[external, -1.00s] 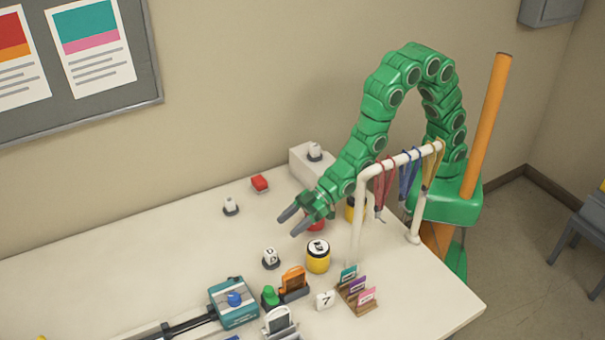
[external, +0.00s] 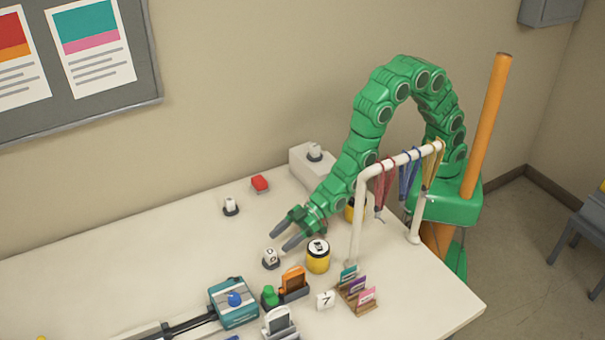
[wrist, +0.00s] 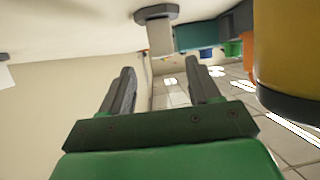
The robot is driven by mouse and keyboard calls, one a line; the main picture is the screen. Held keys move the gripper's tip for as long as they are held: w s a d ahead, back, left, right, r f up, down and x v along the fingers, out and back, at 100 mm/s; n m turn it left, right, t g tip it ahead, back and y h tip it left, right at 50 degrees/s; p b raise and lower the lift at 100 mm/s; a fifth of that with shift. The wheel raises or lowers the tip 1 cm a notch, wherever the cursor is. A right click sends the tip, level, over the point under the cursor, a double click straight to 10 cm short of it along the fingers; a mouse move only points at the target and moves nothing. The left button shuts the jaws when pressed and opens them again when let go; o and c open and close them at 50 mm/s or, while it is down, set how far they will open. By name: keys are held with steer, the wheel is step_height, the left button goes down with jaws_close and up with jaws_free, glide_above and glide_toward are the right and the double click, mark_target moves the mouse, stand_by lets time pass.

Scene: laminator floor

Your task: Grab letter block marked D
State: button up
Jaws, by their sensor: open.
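The letter block marked D (external: 270,254) is a small white cube on a dark round base on the white table. My gripper (external: 280,239) is open and empty, just above and behind the block, its fingers pointing left and down. The fingertips look apart from the block; the exact gap is hard to judge. The wrist view appears upside down. There, a white block on a dark base (wrist: 157,14), likely the D block, shows beyond and above the two open fingers (wrist: 165,82). Its letter cannot be read there.
A yellow canister (external: 318,257) stands close right of the block and looms large in the wrist view (wrist: 285,50). An orange holder (external: 293,281) and green stamp (external: 270,296) stand in front. A lanyard rack (external: 358,222) is right.

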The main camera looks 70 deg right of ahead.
mark_target(272, 250)
steer(key=shift+s+x, duration=0.25)
steer(key=shift+x, duration=1.9)
steer(key=shift+a, duration=0.15)
jaws_close()
